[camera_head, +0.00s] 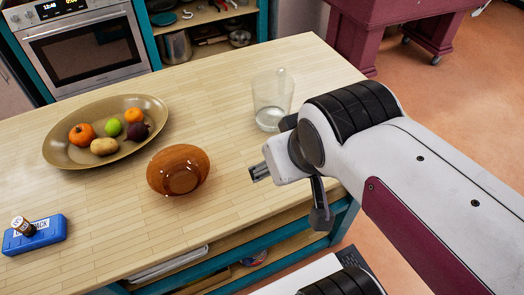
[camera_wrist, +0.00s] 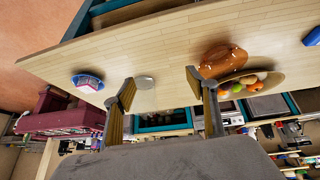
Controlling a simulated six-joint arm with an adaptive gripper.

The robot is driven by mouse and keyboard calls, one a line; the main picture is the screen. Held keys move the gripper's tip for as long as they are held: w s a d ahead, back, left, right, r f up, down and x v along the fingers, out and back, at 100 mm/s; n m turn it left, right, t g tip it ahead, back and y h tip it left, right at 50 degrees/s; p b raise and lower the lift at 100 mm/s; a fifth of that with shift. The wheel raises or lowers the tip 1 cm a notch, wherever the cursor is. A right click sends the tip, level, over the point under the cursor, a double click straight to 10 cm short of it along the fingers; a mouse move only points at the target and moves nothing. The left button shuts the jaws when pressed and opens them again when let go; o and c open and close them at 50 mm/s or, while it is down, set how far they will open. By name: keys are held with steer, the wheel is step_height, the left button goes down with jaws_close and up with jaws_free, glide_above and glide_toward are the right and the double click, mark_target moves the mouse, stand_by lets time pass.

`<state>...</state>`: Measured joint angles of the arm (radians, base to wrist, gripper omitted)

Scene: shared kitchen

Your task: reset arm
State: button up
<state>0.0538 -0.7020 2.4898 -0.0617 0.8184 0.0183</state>
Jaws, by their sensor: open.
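My gripper (camera_head: 259,172) is at the right part of the wooden counter, above its front area, with its fingers toward the left. Its two fingers are spread apart in the wrist view (camera_wrist: 160,80), with nothing held between them. In the head view it is right of the amber bowl (camera_head: 179,170) and in front of the clear glass (camera_head: 272,103). My arm comes in from the right edge and hides part of the counter's right end.
The counter (camera_head: 110,215) bears an oval fruit platter (camera_head: 60,156) and a blue box (camera_head: 36,236) with a small bottle on top. An oven (camera_head: 85,50) stands beyond. Bare counter lies left of the gripper.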

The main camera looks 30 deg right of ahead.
steer(key=shift+s+a+f+g+y, duration=0.15)
steer(key=shift+s+a+y, duration=0.05)
steer(key=shift+s+a, duration=0.45)
steer(key=shift+s+a+f+g+y, duration=0.1)
steer(key=shift+s+a+g+y, duration=0.1)
steer(key=shift+s+a, duration=0.4)
stand_by(0.4)
